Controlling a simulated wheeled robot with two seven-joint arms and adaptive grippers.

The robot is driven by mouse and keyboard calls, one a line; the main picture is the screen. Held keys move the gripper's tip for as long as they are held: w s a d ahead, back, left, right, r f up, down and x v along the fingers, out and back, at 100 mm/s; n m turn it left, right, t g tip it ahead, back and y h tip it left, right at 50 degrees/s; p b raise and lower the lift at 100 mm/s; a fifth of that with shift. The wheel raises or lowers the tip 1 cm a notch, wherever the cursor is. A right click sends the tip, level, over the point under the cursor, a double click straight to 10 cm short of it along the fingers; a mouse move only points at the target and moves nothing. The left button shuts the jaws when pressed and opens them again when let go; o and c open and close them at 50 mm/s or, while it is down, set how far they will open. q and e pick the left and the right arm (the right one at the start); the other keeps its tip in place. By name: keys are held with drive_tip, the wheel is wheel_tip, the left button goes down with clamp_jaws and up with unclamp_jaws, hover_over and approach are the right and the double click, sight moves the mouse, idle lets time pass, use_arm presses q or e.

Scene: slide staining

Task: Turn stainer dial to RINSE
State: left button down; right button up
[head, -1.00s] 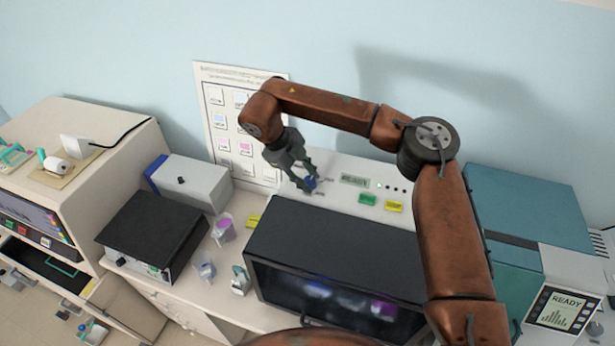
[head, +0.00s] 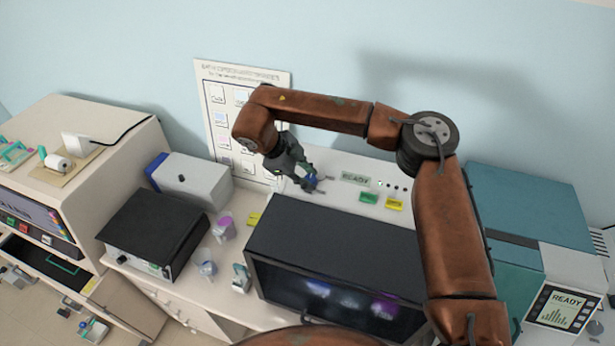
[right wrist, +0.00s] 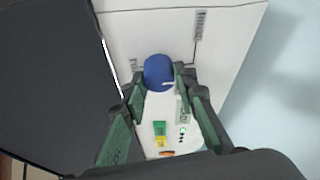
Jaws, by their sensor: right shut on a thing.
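The stainer (head: 345,240) is a long unit with a black hood and a white sloped panel (head: 335,168) behind it, with a READY display. Its blue dial (head: 312,179) sits at the panel's left part. My right gripper (head: 315,184) is shut on the dial, tilted in from the upper left. In the right wrist view the round blue dial (right wrist: 158,72) sits between the green-grey fingertips, with a short white mark pointing right. My left gripper is not in view.
Green (head: 369,198) and yellow (head: 394,204) buttons are right of the dial. A wall chart (head: 240,75) hangs behind. Cups, including one with purple contents (head: 224,229), stand left of the hood. A black-topped box (head: 155,232) and a teal machine (head: 530,205) flank the stainer.

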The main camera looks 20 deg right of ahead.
drive_tip(key=shift+w+r, duration=0.1)
drive_tip(key=shift+r, duration=0.1)
drive_tip(key=o, duration=1.2)
drive_tip(key=shift+f, duration=0.15)
drive_tip(key=shift+c, duration=0.2)
drive_tip(key=v, duration=1.2)
